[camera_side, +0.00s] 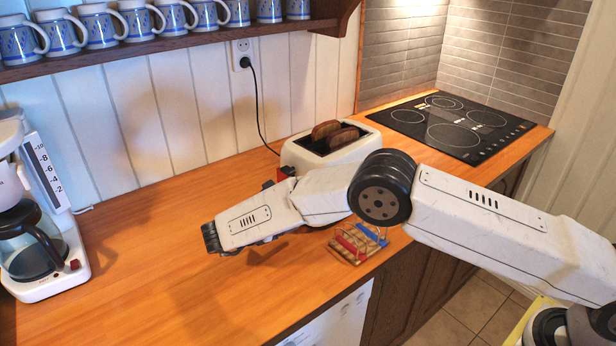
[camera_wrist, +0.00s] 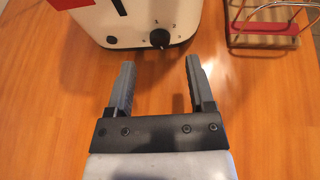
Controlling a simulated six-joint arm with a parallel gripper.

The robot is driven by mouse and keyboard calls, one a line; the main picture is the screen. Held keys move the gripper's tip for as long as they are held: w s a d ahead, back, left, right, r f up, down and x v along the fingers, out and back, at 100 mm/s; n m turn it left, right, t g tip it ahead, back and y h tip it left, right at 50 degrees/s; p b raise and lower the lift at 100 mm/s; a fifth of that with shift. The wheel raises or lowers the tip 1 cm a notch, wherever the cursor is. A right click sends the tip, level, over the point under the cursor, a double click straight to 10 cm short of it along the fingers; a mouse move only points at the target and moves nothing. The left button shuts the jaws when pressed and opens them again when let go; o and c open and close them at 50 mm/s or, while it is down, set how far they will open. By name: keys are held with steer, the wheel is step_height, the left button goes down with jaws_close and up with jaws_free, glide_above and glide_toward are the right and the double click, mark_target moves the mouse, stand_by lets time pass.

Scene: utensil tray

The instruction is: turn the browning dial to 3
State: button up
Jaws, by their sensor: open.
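The white toaster (camera_side: 350,146) stands on the counter with two browned slices of bread (camera_side: 335,134) in its top. The arm hides most of its front in the side view. In the wrist view the toaster's lower front (camera_wrist: 125,32) shows at the top, with the black browning dial (camera_wrist: 160,38) low on it. In the side view my gripper (camera_side: 212,240) is over the counter.
A wire toast rack (camera_side: 358,243) with red and blue parts stands right of the toaster in the wrist view. A coffee maker (camera_side: 45,265) stands at the left, a black cooktop (camera_side: 455,125) at the back right. The wooden counter (camera_side: 140,300) is clear in front.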

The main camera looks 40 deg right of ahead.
steer(key=shift+x, duration=2)
jaws_close()
